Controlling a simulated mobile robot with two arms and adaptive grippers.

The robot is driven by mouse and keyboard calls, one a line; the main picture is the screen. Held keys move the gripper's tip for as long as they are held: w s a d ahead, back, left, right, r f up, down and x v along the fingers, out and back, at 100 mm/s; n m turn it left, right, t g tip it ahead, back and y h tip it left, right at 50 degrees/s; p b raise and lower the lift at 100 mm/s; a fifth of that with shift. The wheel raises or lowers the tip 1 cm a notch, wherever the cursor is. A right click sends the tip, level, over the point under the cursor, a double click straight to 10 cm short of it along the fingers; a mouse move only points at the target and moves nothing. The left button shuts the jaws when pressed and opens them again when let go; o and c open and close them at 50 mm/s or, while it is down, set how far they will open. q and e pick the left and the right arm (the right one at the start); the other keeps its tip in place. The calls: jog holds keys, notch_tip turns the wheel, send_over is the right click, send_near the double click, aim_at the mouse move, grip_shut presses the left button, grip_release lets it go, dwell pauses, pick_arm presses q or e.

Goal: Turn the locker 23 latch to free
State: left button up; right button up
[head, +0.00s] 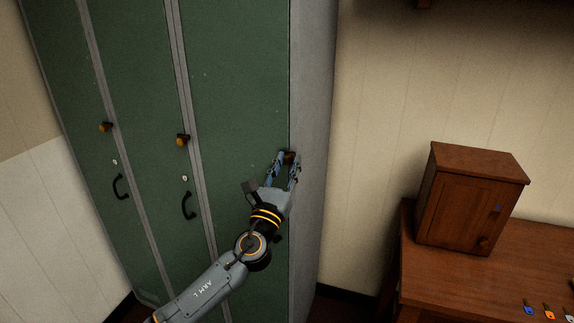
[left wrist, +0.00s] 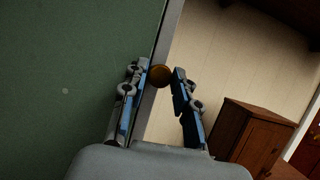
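A green locker bank (head: 238,80) has three doors in the head view, each with a round amber latch knob where visible. No locker number is readable. My left gripper (head: 286,160) is at the knob (head: 290,156) on the right edge of the rightmost door. In the left wrist view, this knob (left wrist: 160,75) shows between the tips of my left gripper (left wrist: 161,70). The fingers stand apart on either side of it; contact is not clear. The gripper and wrist hide part of the door below the knob. My right gripper is not in view.
Knobs on the left door (head: 105,127) and middle door (head: 182,140) have black handles below them. Open space lies between lockers and table.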

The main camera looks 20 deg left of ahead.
pick_arm(q)
grip_shut()
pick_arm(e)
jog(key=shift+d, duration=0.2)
